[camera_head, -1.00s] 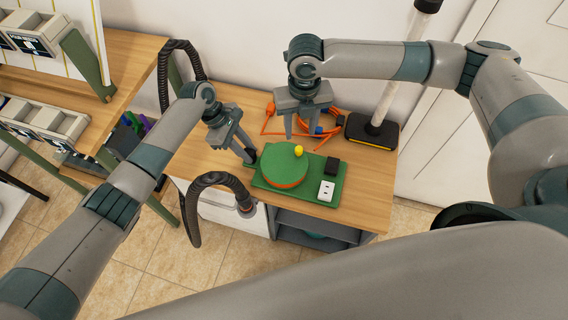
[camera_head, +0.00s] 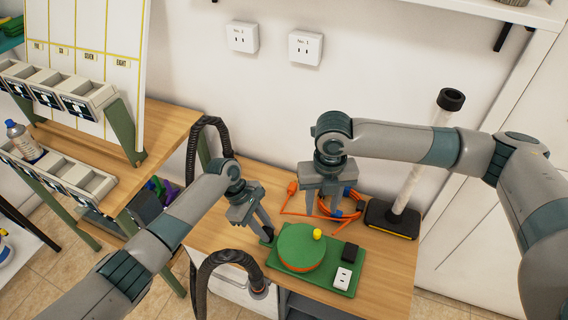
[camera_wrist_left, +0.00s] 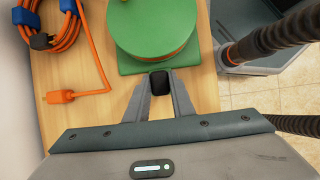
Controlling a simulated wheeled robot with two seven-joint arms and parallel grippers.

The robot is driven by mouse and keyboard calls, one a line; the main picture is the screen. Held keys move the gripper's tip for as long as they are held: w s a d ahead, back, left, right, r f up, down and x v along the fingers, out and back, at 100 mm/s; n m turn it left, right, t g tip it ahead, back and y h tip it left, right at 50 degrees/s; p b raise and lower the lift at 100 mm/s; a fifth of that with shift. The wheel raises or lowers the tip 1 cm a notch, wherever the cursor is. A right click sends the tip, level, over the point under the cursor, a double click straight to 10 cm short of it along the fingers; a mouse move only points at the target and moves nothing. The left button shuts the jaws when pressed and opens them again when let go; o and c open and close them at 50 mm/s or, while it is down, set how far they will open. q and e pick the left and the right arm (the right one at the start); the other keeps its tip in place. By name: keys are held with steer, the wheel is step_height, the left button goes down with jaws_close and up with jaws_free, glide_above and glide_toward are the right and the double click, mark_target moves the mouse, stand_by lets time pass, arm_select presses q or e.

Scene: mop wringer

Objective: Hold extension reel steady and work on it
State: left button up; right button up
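The extension reel (camera_head: 298,247) is a green disc with an orange rim and a yellow knob, on a green base plate (camera_head: 337,284) on the table. It also shows in the left wrist view (camera_wrist_left: 155,25). My left gripper (camera_head: 268,238) is at the plate's left edge. In the left wrist view its fingers close on both sides of a small black block (camera_wrist_left: 159,83) at that edge. My right gripper (camera_head: 322,212) is above the table behind the reel, fingers apart, with nothing visible between them. A white socket (camera_head: 343,279) and black box (camera_head: 350,251) sit on the plate's right side.
A coiled orange cable (camera_head: 350,208) with a plug lies behind the reel. A pale pole on a black base (camera_head: 391,219) stands at the table's right. Dark curved hoses (camera_head: 206,124) rise at the left, near the shelves.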

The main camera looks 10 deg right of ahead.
arm_select(q)
steer(key=o, duration=0.5)
steer(key=shift+s+a+f, duration=0.1)
steer(key=shift+a+f, duration=0.05)
steer(key=shift+f, duration=0.15)
steer(key=shift+r, duration=0.15)
steer(key=v, duration=1.2)
